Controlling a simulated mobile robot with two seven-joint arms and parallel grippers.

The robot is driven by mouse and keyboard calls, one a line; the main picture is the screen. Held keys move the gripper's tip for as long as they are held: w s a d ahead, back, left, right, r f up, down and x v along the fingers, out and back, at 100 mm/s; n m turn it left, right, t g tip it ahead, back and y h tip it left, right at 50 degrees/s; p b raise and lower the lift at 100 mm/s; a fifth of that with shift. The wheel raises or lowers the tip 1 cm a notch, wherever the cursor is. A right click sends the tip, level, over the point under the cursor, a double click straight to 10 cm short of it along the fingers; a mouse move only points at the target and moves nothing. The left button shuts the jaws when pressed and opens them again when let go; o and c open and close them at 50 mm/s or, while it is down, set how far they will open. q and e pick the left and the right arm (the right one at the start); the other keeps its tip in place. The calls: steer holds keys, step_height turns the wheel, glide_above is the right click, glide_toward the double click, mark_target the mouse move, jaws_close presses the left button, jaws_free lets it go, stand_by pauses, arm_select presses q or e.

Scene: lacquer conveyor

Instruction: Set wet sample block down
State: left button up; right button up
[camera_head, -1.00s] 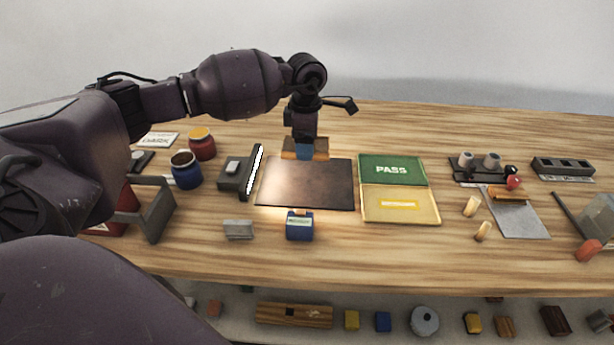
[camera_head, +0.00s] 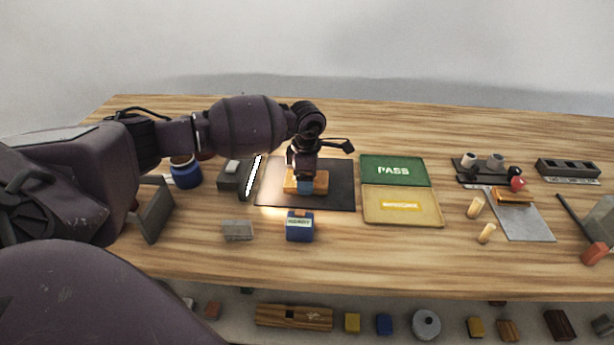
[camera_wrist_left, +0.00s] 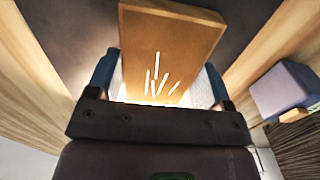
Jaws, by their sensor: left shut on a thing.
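The sample block (camera_head: 320,184) is orange-brown and sits over the middle of the dark square mat (camera_head: 340,200), low to it. I cannot tell if it touches the mat. My left gripper (camera_head: 305,186), with blue fingertips, is shut on the block from above and hides part of it. In the left wrist view the block (camera_wrist_left: 175,35) lies between the two fingers, with several bright white streaks across its glossy face. My right gripper is not in view.
A lit lamp bar (camera_head: 251,177) stands just left of the mat. A blue box (camera_head: 300,228) is in front of it. A green PASS panel (camera_head: 394,171) and a yellow panel (camera_head: 402,206) are to the right. A blue jar (camera_head: 186,174) stands at the left.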

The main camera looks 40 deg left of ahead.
arm_select(q)
steer(key=shift+f, duration=0.15)
steer(key=o, duration=1)
steer(key=shift+c, duration=0.2)
step_height(320, 180, up, 12)
steer(key=p, duration=0.1)
steer(key=shift+r, duration=0.2)
steer(key=shift+s+d+f, duration=0.1)
